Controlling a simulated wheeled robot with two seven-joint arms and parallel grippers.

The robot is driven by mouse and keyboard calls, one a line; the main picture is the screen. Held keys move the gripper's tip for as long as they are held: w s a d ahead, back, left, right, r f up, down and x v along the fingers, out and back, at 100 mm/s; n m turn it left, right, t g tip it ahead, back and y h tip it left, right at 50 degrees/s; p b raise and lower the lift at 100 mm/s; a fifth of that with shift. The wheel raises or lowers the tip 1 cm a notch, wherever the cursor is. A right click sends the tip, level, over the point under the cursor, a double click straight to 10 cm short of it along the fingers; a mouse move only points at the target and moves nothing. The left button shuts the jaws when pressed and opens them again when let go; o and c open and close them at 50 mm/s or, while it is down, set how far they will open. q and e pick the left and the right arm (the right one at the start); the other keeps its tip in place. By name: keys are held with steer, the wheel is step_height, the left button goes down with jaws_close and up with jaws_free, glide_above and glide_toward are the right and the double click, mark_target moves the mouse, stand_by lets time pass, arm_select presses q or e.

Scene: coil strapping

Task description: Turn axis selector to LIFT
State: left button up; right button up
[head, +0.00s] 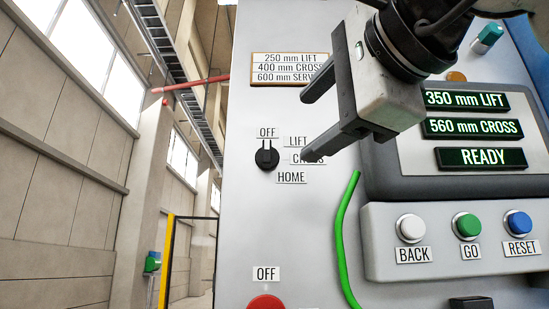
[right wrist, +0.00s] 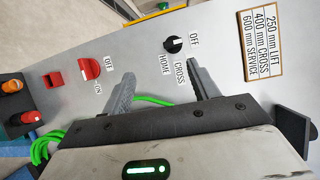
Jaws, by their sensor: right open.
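The axis selector (head: 267,157) is a small black knob on the grey panel, with OFF above it and LIFT, CROSS and HOME labels to its right. Its handle appears to point up to OFF. My right gripper (head: 304,130) is open and empty, in front of the panel to the right of the knob, its lower finger partly covering the CROSS label. In the right wrist view the knob (right wrist: 174,45) lies beyond the fingertips of the gripper (right wrist: 160,70), apart from them. The LIFT label (head: 297,142) shows in the head view only. My left gripper is not in view.
A display (head: 470,128) reads 350 mm LIFT, 560 mm CROSS, READY. Below it are BACK, GO (head: 467,226) and RESET buttons. A green cable (head: 342,240) hangs near the panel's middle.

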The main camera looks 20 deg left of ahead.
steer(key=r+t, duration=0.1)
steer(key=r, duration=0.1)
steer(key=p, duration=0.5)
glide_toward(270, 151)
steer(key=shift+h, duration=0.3)
steer(key=x, duration=0.8)
steer(key=shift+w+a+r, duration=0.2)
steer(key=shift+a+r, duration=0.05)
steer(key=shift+a, duration=0.2)
steer(key=shift+w+a, duration=0.2)
steer(key=shift+w, duration=0.1)
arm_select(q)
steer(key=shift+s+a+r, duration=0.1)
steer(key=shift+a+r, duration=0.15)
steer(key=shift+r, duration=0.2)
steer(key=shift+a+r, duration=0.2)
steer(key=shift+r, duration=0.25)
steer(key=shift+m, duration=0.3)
arm_select(e)
steer(key=shift+f, duration=0.1)
steer(key=c, duration=1)
